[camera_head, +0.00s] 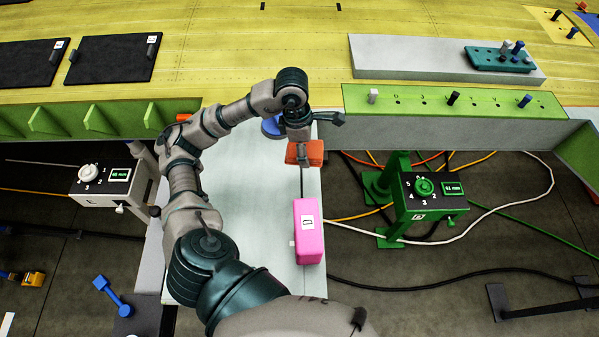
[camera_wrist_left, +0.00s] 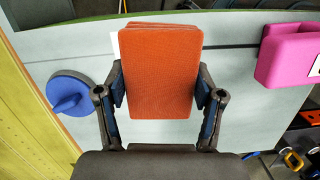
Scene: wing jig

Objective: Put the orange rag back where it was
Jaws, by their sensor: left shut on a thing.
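The orange rag (camera_head: 314,152) is a folded, flat block at the far part of the pale table (camera_head: 262,200). It fills the middle of the left wrist view (camera_wrist_left: 160,70). My left gripper (camera_head: 303,142) is shut on it, with one finger at each side edge in the left wrist view (camera_wrist_left: 161,92). I cannot tell whether the rag touches the table or hangs just above it. A white patch (camera_wrist_left: 115,45) shows beside the rag, partly hidden by it. My right gripper is in neither view.
A blue round-based object with a handle (camera_wrist_left: 69,92) stands beside the gripper, partly hidden in the head view (camera_head: 271,127). A pink box (camera_head: 308,232) lies nearer on the table. A green dial stand (camera_head: 425,190) is at right.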

